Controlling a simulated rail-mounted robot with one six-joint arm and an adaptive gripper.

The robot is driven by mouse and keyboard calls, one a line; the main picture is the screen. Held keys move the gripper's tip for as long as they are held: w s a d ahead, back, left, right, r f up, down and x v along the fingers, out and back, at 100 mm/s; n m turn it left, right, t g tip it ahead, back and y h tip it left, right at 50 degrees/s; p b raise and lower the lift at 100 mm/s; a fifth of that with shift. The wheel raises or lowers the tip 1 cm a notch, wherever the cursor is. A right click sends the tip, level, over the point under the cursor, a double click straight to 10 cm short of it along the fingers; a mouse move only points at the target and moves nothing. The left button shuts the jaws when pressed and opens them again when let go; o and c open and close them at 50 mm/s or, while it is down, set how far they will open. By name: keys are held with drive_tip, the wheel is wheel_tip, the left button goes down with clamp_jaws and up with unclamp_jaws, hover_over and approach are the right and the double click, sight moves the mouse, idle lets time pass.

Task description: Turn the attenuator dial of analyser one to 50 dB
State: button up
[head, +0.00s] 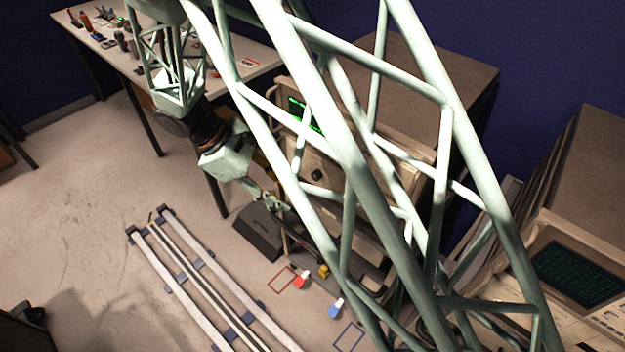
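One analyser (385,125) with a small green-lit screen (297,106) stands behind my arm's lattice link, which hides much of its front. A dark round knob (318,174) shows on that front; I cannot read any dB marks or tell whether it is the attenuator dial. A second instrument (555,222) with a larger dark green grid screen (577,273) is at the lower right. I cannot tell which is analyser one. My gripper (272,204) is small and partly lost against the background, left of and below the knob. Whether its fingers are open or shut does not show.
A workbench (225,75) with several tools stands at the back left. Pale rails (190,275) lie on the floor. A dark wedge-shaped box (260,232) and red (301,280) and blue (336,308) items are near the analyser.

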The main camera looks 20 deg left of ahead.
drive_tip(key=d+f+n+t+h, duration=0.4)
drive_tip(key=d+n+t+h, duration=0.15)
drive_tip(key=n, duration=0.45)
drive_tip(key=a+f+n+t+y, duration=0.1)
drive_tip(key=a+n+t+y, duration=0.2)
drive_tip(key=n, duration=1)
drive_tip(key=a+t, duration=0.3)
drive_tip(key=t, duration=0.2)
drive_tip(key=shift+s+f, duration=0.25)
drive_tip(key=shift+s, duration=0.1)
drive_tip(key=shift+w+t+y, duration=0.1)
drive_tip(key=shift+t+y, duration=0.15)
drive_tip(key=x, duration=1.3)
drive_tip(key=shift+w, duration=0.2)
drive_tip(key=shift+d, duration=0.1)
